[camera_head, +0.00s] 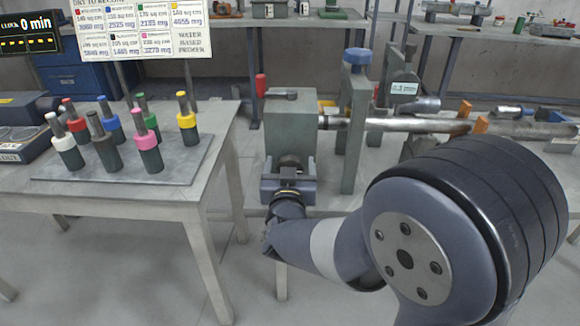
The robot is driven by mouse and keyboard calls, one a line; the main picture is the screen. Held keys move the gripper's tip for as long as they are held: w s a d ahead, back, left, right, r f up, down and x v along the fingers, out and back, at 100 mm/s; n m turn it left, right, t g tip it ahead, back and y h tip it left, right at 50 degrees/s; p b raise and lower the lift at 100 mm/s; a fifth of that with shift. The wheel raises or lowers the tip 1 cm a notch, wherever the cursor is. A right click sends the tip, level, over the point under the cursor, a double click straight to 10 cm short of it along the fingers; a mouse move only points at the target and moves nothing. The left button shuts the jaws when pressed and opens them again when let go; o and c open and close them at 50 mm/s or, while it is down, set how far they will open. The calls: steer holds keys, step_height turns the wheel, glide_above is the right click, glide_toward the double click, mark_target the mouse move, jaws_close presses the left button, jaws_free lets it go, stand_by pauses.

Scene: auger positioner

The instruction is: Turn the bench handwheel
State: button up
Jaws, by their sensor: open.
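The bench machine has a grey-green headstock block (290,125) with a red-knobbed lever at its upper left. A dark round part (290,160) low on the block's front face looks like the handwheel, but most of it is hidden behind my gripper. My gripper (289,170) is in front of this part, pointing at it, with its jaws open, one on each side. I cannot tell whether the jaws touch it. My forearm comes in from the lower right.
A long metal shaft (400,124) runs right from the headstock, past a blue-topped upright post (355,115) and a gauge reading 0.1 mm (404,88). At left, a table (120,205) carries several colour-banded cylinders on a grey plate (185,178). Open floor lies between the tables.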

steer(key=shift+c, duration=0.6)
steer(key=c, duration=0.9)
steer(key=shift+o, duration=0.2)
steer(key=shift+m+b, duration=0.3)
steer(key=shift+b, duration=0.05)
steer(key=m+b, duration=0.2)
steer(key=shift+d+f+m+b, duration=0.1)
steer(key=shift+f+m+b, duration=0.05)
steer(key=shift+m+b, duration=0.25)
steer(key=m+b, duration=0.2)
steer(key=shift+d+m, duration=0.1)
steer(key=shift+m, duration=0.3)
steer(key=m+b, duration=0.4)
steer(key=m, duration=0.1)
steer(key=shift+d+m, duration=0.1)
steer(key=shift+m, duration=0.3)
